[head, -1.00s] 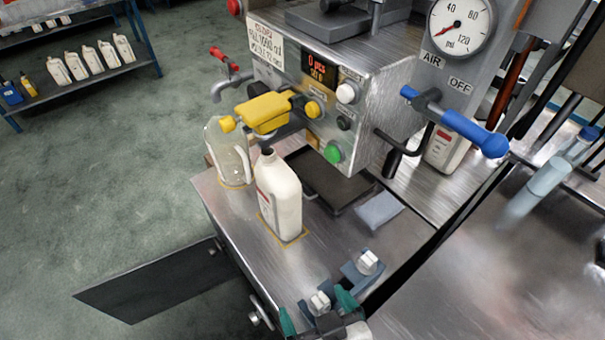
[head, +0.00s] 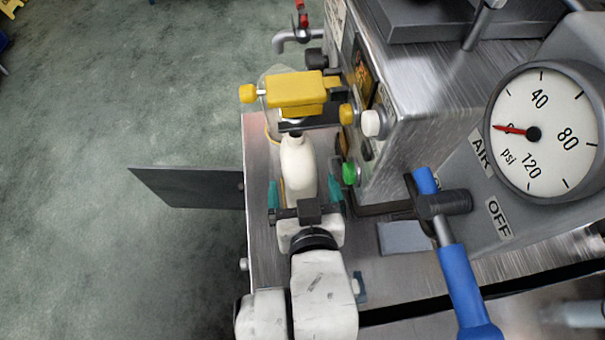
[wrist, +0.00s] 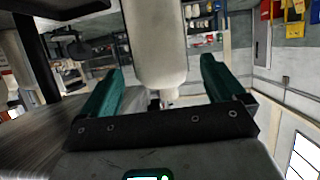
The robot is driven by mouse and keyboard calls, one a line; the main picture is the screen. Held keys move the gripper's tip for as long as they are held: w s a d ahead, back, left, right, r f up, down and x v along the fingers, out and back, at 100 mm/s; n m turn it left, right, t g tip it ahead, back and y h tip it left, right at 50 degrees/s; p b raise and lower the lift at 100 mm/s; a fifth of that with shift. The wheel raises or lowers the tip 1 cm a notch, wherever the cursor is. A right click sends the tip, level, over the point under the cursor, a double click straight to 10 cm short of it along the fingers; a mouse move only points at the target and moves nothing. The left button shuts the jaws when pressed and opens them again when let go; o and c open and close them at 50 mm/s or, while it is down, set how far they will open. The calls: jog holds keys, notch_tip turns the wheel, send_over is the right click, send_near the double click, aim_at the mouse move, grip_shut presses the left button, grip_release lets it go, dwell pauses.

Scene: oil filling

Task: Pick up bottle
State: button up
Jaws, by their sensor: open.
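The white bottle (head: 298,168) stands upright on the metal bench, just in front of the yellow nozzle block. Its neck is at the block's underside. My gripper (head: 304,192) is open, with one green finger on each side of the bottle. In the wrist view the bottle (wrist: 155,45) fills the space between the two fingers of my gripper (wrist: 162,66), with a visible gap on both sides. The bottle's lower part is hidden by my gripper in the head view.
The yellow block (head: 294,88) overhangs the bottle closely. The machine housing (head: 425,110) with its green button (head: 349,173) is close on the right. A blue-handled lever (head: 458,275) and a pressure gauge (head: 540,130) are farther right. A dark panel (head: 190,187) juts out left; the floor there is clear.

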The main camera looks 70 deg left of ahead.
jog(key=shift+p+x, duration=0.5)
jog(key=shift+x, duration=2.55)
jog(key=shift+s, duration=0.1)
jog(key=shift+c, duration=0.3)
jog(key=c, duration=1.2)
jog(key=shift+c, duration=0.4)
jog(key=shift+r, duration=0.1)
